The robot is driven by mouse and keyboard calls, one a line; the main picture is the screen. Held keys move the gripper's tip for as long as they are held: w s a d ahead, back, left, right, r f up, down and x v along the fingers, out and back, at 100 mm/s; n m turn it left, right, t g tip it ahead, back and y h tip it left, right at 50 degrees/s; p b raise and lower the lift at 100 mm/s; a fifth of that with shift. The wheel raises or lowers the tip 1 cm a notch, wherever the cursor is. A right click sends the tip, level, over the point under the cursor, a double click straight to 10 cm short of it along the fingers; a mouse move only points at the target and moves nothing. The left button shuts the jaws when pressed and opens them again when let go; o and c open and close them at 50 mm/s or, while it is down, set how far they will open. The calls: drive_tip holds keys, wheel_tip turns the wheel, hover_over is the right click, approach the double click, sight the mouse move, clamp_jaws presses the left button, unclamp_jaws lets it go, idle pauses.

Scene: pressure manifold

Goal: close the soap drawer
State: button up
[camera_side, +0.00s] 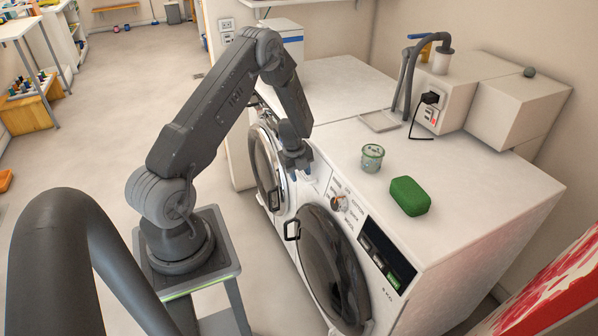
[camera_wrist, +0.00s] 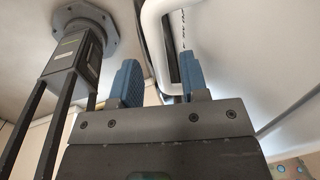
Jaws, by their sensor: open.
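My gripper (camera_side: 296,168) is at the upper left of the near washing machine's front (camera_side: 316,205), beside the soap drawer area (camera_side: 320,178). The drawer is white like the panel and partly hidden by my gripper, so I cannot tell how far out it stands. In the wrist view my gripper (camera_wrist: 160,70) is open, with two blue-padded fingers apart. A white bent bar (camera_wrist: 156,45), which looks like a handle, runs down between the fingers, close to the right one. I cannot tell whether they touch.
A green soap bar (camera_side: 410,196) and a small cup (camera_side: 372,158) stand on the white machine top (camera_side: 470,190). A dial (camera_side: 339,203) is right of the drawer area. The dark round door (camera_side: 332,265) is below. Another machine (camera_side: 266,165) stands to the left.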

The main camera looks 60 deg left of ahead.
drive_tip(key=s, duration=1.6)
wheel_tip(320, 180, up, 14)
drive_tip(key=s, duration=0.2)
drive_tip(key=w+d+r+n+t+y, duration=0.3)
drive_tip(key=w+r+n, duration=0.1)
drive_tip(key=r, duration=0.3)
drive_tip(key=w+d+r+n+t+y, duration=0.3)
drive_tip(key=w+r+n, duration=0.1)
drive_tip(key=r, duration=0.3)
drive_tip(key=shift+w+d+n+y, duration=0.25)
drive_tip(key=shift+w+n+y, duration=0.05)
drive_tip(key=shift+w, duration=0.3)
drive_tip(key=shift+a+f, duration=0.1)
